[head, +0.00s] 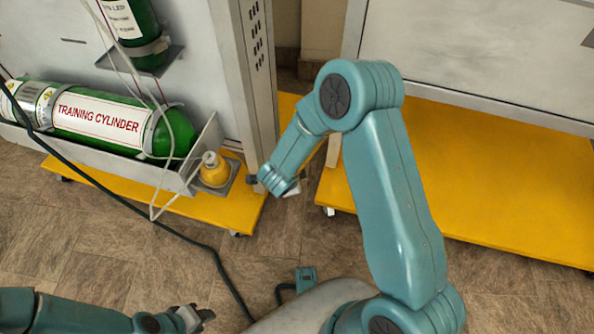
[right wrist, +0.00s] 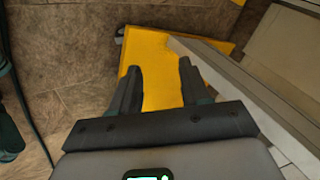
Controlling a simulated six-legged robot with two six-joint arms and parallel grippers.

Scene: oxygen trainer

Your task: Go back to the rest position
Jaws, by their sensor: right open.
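My right arm reaches up and over the right half of the head view, and its gripper end (head: 291,189) shows only in part below the forearm, near the corner of a grey cabinet. In the right wrist view the right gripper (right wrist: 160,72) is open, with its two dark fingers apart and nothing between them. A yellow base lies beyond the fingers. My left gripper (head: 193,318) is low at the bottom left of the head view, above the floor. Its fingers are small and dark, and I cannot tell whether they are apart.
A green training cylinder (head: 97,116) lies on a grey shelf at left; another green cylinder (head: 133,30) stands above. A yellow knob-like part (head: 213,170) sits beside the shelf. A yellow wheeled base (head: 480,175) extends right. A dark cable (head: 130,205) crosses the tiled floor.

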